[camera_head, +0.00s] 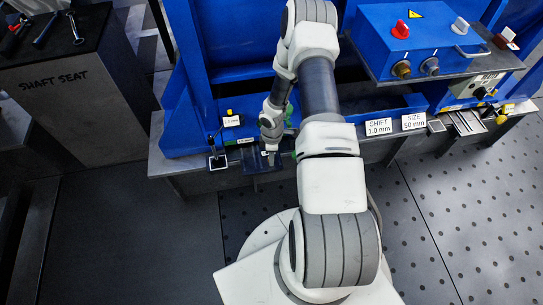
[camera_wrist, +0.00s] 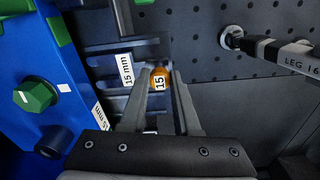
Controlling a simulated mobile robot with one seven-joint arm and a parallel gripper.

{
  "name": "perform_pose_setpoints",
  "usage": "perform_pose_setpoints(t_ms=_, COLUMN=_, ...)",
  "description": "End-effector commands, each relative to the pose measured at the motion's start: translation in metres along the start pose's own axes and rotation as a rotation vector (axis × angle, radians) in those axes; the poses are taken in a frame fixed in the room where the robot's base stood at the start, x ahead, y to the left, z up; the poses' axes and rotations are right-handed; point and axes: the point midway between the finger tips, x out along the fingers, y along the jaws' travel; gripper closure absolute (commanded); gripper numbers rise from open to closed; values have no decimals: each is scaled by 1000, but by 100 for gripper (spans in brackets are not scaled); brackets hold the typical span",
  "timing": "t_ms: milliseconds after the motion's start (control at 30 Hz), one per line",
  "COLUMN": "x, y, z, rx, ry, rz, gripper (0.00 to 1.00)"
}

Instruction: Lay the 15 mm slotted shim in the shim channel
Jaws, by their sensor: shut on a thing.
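In the wrist view my gripper (camera_wrist: 158,76) is shut on an orange knob marked 15 (camera_wrist: 159,84), which I take to be the grip of the 15 mm shim. The shim's plate is hidden below the knob and fingers. I cannot tell whether the shim is still seated there or lifted. In the head view my gripper (camera_head: 270,151) is low at the bench's front edge, partly hidden by my arm. I cannot make out the shim channel for certain.
A blue machine with a green knob (camera_wrist: 35,96) stands close left of my gripper. A dark handle labelled "LEG 16" (camera_wrist: 290,52) juts in at right. In the head view a blue control box (camera_head: 415,40) and a "SHAFT SEAT" pedestal (camera_head: 75,90) flank the bench.

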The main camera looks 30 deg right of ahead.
Motion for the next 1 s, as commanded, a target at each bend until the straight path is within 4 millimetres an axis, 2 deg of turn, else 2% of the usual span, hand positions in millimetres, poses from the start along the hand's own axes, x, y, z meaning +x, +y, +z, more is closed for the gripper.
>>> perform_pose_setpoints(t_ms=33, x=1, y=0, z=0, rx=0, ry=0, rz=1, gripper=100)
perform_pose_setpoints(t_ms=67, x=0, y=1, z=0, rx=0, ry=0, rz=1, gripper=66)
perform_pose_setpoints(t_ms=233, x=0, y=0, z=0, rx=0, ry=0, rz=1, gripper=36)
perform_pose_setpoints(t_ms=533, x=0, y=0, z=0, rx=0, ry=0, rz=-1, gripper=35)
perform_pose_setpoints(t_ms=667, x=-11, y=0, z=0, rx=0, ry=0, rz=1, gripper=35)
perform_pose_setpoints(t_ms=767, x=-29, y=1, z=0, rx=0, ry=1, rz=3, gripper=35)
perform_pose_setpoints(t_ms=1000, x=-89, y=1, z=0, rx=1, ry=1, rz=4, gripper=35)
